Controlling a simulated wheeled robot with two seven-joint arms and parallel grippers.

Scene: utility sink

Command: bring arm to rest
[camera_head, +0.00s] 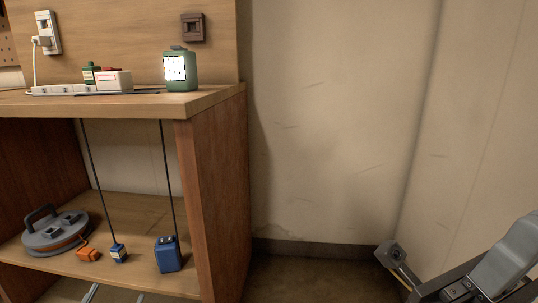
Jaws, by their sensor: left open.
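Only small parts of my arms show. Two thin pale metal pieces at the bottom left edge look like the fingertips of my open left gripper (115,297). They are apart, with nothing seen between them, in front of the lower shelf; the rest of that arm is below the picture. Grey links of my right arm (505,260) come in at the lower right, near the wall. A grey block and rod stand at their left end; I cannot make out the right gripper's jaws.
A wooden shelf unit (215,190) stands on the left. Its top bears a green lantern (180,70) and a power strip (75,89). Floor between shelf and wall is clear.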

